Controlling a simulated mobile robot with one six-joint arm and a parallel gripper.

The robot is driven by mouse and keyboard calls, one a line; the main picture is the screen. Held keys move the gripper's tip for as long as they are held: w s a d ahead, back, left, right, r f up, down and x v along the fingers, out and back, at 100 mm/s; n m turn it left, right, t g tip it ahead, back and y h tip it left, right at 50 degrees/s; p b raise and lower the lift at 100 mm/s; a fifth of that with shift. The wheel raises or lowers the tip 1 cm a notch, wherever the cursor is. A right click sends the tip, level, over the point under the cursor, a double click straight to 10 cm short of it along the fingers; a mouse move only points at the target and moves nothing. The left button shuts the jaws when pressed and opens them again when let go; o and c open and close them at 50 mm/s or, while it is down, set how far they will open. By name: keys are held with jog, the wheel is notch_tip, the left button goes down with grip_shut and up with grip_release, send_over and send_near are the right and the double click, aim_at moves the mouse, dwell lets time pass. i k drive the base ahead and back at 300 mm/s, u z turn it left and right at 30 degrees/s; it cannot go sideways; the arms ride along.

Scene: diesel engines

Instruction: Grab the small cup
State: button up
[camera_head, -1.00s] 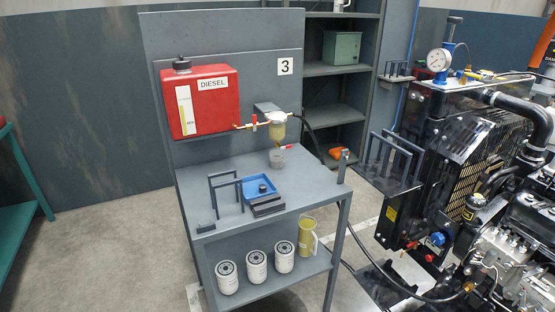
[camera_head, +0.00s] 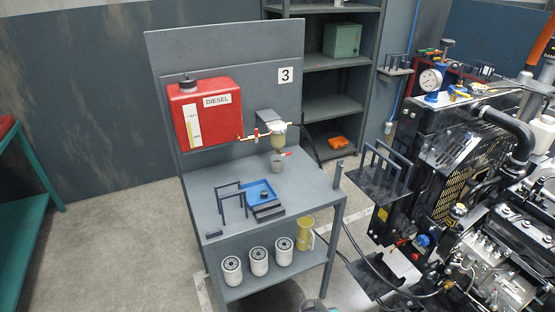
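The small cup (camera_head: 277,163) is grey and stands upright on the top of the grey workbench (camera_head: 208,192). It is directly below the fuel filter bowl (camera_head: 278,137), near the back panel. Its inside is too small to make out. My gripper is not recognisable in the view, so its distance from the cup cannot be told.
A blue tray (camera_head: 248,187) and dark handle-like frames (camera_head: 232,198) are on the benchtop. A red diesel tank (camera_head: 209,115) hangs above. White filters (camera_head: 259,262) and a yellow jug (camera_head: 305,233) stand on the lower shelf. An engine (camera_head: 500,245) is right; open floor is left.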

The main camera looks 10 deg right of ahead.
aim_at(277, 164)
jog(key=u, duration=0.2)
jog(key=k, duration=0.55)
jog(key=z, duration=1.15)
jog(key=i, duration=1.45)
jog(key=u, duration=0.2)
